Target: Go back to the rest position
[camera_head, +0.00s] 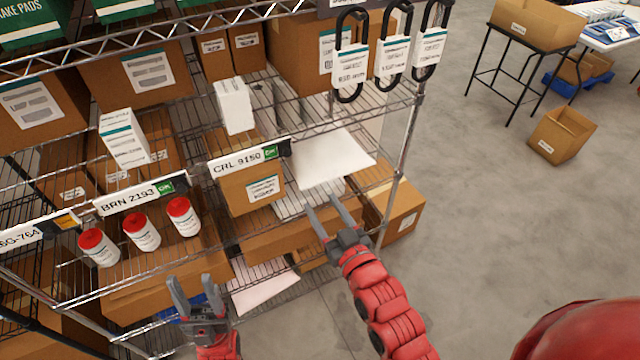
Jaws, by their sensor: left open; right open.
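My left gripper (195,291) is open and empty at the bottom of the head view, in front of the lower part of the wire rack. My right gripper (332,217) is open with nothing between its fingers. Its fingertips point at the rack near a white sheet (333,158) on the shelf, and I cannot tell how far apart they are in depth. My red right arm (385,308) comes up from the bottom.
The wire rack (402,150) holds cardboard boxes (250,187), white bottles with red caps (142,232) and a white carton (234,106). Black loops with tags (392,57) hang from its upper shelf. Open grey floor (520,240) lies to the right, with a cardboard box (562,136) on it.

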